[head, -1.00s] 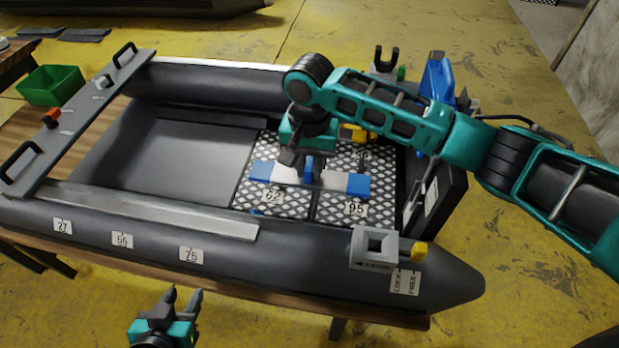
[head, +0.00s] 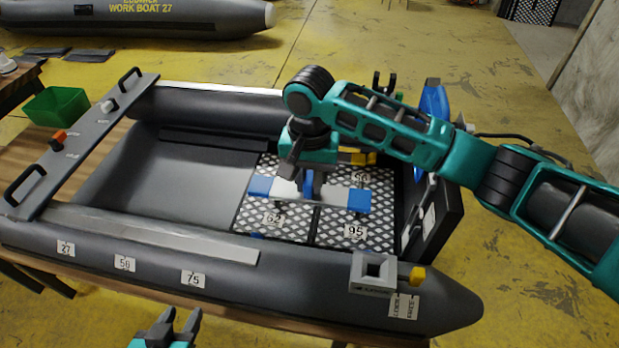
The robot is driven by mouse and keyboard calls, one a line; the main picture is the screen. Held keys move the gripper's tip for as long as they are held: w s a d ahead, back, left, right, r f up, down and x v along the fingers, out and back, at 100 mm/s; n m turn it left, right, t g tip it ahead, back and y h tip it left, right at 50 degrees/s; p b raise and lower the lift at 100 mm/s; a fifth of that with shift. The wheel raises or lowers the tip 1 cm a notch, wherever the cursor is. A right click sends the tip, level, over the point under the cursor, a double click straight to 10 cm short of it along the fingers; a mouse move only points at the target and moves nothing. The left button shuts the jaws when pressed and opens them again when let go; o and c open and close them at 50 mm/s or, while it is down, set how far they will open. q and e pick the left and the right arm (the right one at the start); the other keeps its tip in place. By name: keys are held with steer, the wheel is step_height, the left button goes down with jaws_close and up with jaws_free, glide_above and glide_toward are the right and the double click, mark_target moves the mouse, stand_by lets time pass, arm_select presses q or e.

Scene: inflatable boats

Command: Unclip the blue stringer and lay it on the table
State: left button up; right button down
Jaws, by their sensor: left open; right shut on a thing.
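The blue stringer (head: 358,201) has blue ends and a pale middle. It lies across the checkered floor panels (head: 290,224) inside the grey boat (head: 300,273). My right gripper (head: 308,190) points down over the middle of the stringer and is shut on its raised blue grip. The fingers hide part of that middle, and I cannot tell whether the stringer is clear of the panels.
A grey square-holed block (head: 372,273) sits on the front tube. Another boat (head: 180,17) lies at the back.

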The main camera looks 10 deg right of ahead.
mark_target(310, 179)
steer(key=shift+r+p, duration=0.5)
steer(key=shift+r, duration=1.25)
